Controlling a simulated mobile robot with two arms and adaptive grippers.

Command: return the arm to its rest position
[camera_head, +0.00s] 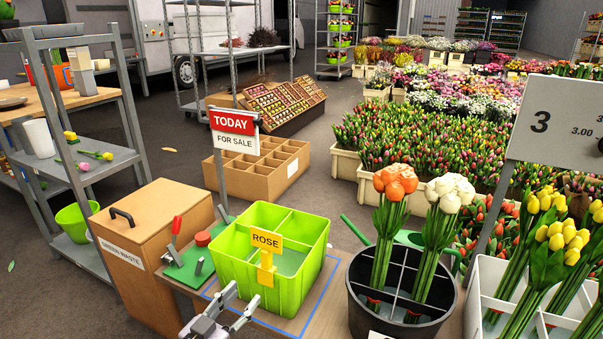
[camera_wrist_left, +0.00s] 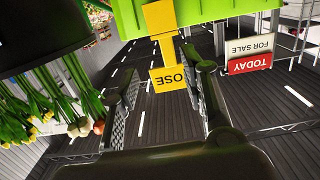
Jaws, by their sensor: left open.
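My left gripper (camera_head: 239,304) is at the bottom of the head view, in front of the green crate. Its two fingers are apart and nothing shows between them. In the left wrist view the open fingers (camera_wrist_left: 166,80) reach up the picture, with the yellow ROSE sign (camera_wrist_left: 170,79) showing between them in the background. That view is upside down, with the green crate (camera_wrist_left: 180,14) along its top. My right gripper is in neither view.
The green divided crate (camera_head: 243,262) stands on a wooden table, with the ROSE sign (camera_head: 266,241) on its front. A black bucket (camera_head: 362,318) with orange and white tulip bunches stands to the right. A wooden GREEN WASTE box (camera_head: 143,268) stands left.

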